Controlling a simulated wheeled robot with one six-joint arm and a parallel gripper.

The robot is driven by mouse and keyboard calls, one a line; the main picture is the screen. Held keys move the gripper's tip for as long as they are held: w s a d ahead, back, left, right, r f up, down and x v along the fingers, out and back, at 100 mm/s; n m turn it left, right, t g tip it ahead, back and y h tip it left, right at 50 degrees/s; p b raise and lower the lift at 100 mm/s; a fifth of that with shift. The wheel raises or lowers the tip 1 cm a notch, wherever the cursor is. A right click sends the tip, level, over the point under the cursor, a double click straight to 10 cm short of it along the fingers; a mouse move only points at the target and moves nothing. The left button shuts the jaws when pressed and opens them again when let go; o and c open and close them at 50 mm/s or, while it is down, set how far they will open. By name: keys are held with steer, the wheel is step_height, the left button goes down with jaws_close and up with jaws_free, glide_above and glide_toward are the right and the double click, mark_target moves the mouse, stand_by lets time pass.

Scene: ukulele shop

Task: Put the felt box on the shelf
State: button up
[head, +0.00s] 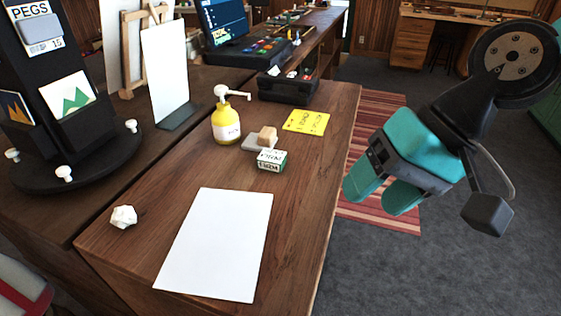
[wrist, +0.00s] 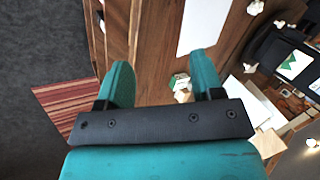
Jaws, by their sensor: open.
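A small green and white box with dark lettering (head: 272,160), which looks like the felt box, sits on the wooden table in the head view. A tan block on a grey base (head: 266,138) is right behind it. My gripper (head: 375,198) is open and empty, out past the table's right edge, above the floor and rug. In the wrist view the box (wrist: 179,80) shows beyond and between my two teal fingers (wrist: 161,65), closer to the right one, which partly hides its surroundings. I cannot make out which surface is the shelf.
A yellow pump bottle (head: 226,124), yellow note (head: 306,122) and black case (head: 288,86) stand farther back on the table. A white sheet (head: 216,245) and white faceted lump (head: 123,217) lie in front. A black PEGS stand (head: 75,110) is at left.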

steer(key=w+f+m+t+y+b, duration=0.1)
steer(key=w+f+m+y+b, duration=0.15)
steer(key=w+m, duration=0.7)
steer(key=m+t+y, duration=0.3)
steer(key=m+y, duration=0.1)
steer(key=m, duration=1)
glide_toward(273, 155)
steer(key=p+x, duration=0.1)
steer(key=x, duration=0.2)
steer(key=shift+r, duration=0.15)
steer(key=p+x, duration=0.1)
steer(key=x, duration=0.2)
steer(key=p+x, duration=0.1)
steer(key=x, duration=0.2)
steer(key=shift+a+f, duration=0.15)
steer(key=shift+f, duration=0.2)
steer(key=c, duration=0.7)
steer(key=shift+c, duration=0.2)
steer(key=shift+r, duration=0.1)
